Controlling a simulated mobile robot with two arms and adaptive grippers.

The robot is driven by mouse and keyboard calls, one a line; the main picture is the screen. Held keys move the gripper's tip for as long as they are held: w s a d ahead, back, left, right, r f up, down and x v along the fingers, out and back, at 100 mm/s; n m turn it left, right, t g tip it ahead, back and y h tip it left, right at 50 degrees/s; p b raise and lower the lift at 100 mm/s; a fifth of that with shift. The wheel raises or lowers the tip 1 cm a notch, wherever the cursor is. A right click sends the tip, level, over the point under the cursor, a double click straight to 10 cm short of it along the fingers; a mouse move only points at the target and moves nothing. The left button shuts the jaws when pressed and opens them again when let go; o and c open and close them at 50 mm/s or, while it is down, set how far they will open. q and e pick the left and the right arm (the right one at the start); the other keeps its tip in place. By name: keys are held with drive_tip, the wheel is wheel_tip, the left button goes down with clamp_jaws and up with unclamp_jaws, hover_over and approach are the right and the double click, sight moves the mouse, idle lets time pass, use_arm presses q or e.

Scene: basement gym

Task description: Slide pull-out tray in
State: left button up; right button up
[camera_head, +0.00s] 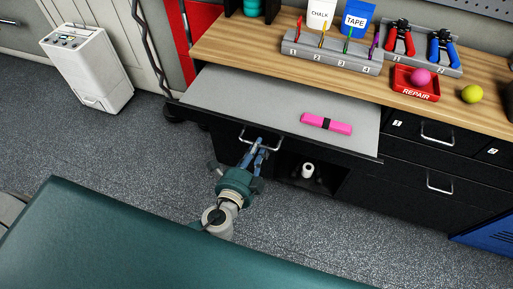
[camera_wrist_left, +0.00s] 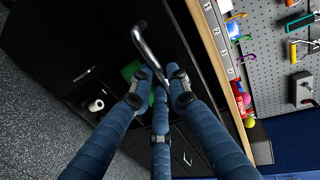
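The grey pull-out tray (camera_head: 235,98) is slid out from under the wooden bench top. A pink wrapped bundle (camera_head: 326,123) with a dark band lies on it. A silver bar handle (camera_head: 254,139) is at the tray's front edge. It also shows in the left wrist view (camera_wrist_left: 145,44). My left gripper (camera_head: 256,147) is at this handle from the front. In the left wrist view my blue fingers (camera_wrist_left: 157,82) are apart, with the lower end of the handle between their tips. I cannot tell whether they touch it. My right gripper is in neither view.
The bench top (camera_head: 281,58) holds a numbered tool rack (camera_head: 330,50), a red repair bin (camera_head: 415,84) and a yellow ball (camera_head: 471,94). A green padded bench (camera_head: 120,245) fills the front. A white appliance (camera_head: 88,68) stands left on open floor.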

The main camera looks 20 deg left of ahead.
use_arm(q)
clamp_jaws()
approach(279, 99)
drive_tip(key=b+x, duration=0.1)
drive_tip(key=x, duration=0.2)
drive_tip(key=r+b+x, duration=0.1)
drive_tip(key=x, duration=0.2)
drive_tip(key=b+x, duration=0.1)
drive_tip(key=x, duration=0.2)
drive_tip(key=shift+w+r+b, duration=0.25)
drive_tip(key=shift+b, duration=0.05)
drive_tip(key=shift+w, duration=0.2)
drive_tip(key=shift+r, duration=0.35)
